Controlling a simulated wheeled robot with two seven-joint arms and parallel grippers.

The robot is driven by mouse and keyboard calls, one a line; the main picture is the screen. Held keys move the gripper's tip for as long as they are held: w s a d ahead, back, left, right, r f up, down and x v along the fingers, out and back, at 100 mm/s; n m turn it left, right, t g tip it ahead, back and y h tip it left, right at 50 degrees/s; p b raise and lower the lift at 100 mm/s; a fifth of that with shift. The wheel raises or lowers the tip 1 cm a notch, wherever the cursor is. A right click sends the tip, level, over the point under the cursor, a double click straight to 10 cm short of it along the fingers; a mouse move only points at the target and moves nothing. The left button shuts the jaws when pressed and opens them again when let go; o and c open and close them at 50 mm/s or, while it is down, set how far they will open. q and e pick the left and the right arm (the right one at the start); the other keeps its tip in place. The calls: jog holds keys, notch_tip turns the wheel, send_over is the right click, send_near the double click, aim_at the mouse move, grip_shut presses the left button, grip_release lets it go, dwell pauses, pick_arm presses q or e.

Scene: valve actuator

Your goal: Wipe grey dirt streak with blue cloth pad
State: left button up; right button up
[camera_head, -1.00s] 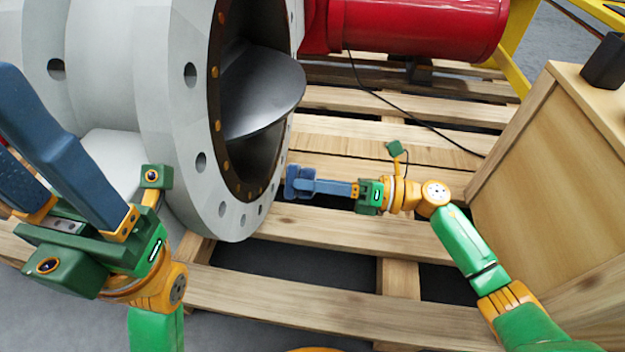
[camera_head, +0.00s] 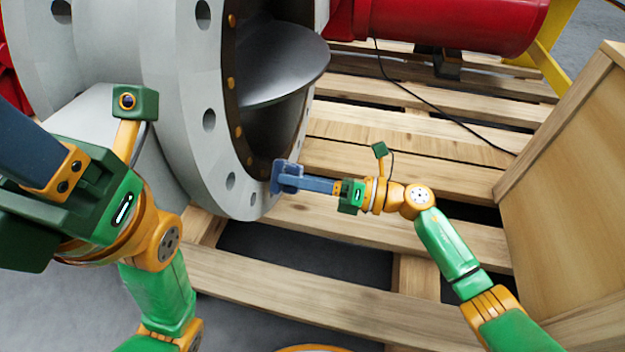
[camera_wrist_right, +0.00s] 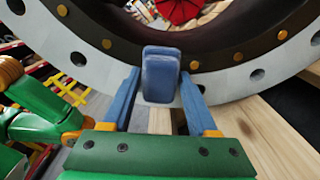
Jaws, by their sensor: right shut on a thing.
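The blue cloth pad (camera_head: 282,177) is a small upright block at the tip of my right gripper (camera_head: 298,181), beside the lower right rim of the grey valve flange (camera_head: 180,110). In the right wrist view the pad (camera_wrist_right: 161,75) stands between the two blue fingers, which are shut on it, in front of the flange's brown inner ring (camera_wrist_right: 225,60). I cannot tell whether the pad touches the flange. No grey dirt streak can be made out. My left gripper is at the far left, one blue finger (camera_head: 30,150) showing, the tips cut off.
A wooden slatted pallet (camera_head: 300,290) lies under the valve, with dark gaps. A wooden crate (camera_head: 560,200) stands at the right. A red cylinder (camera_head: 455,25) lies at the back, with a black cable (camera_head: 440,122) in front. A dark grey disc (camera_head: 285,65) sits inside the valve opening.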

jog(key=shift+x, duration=1.05)
dwell(0.4)
jog(key=shift+f, duration=0.1)
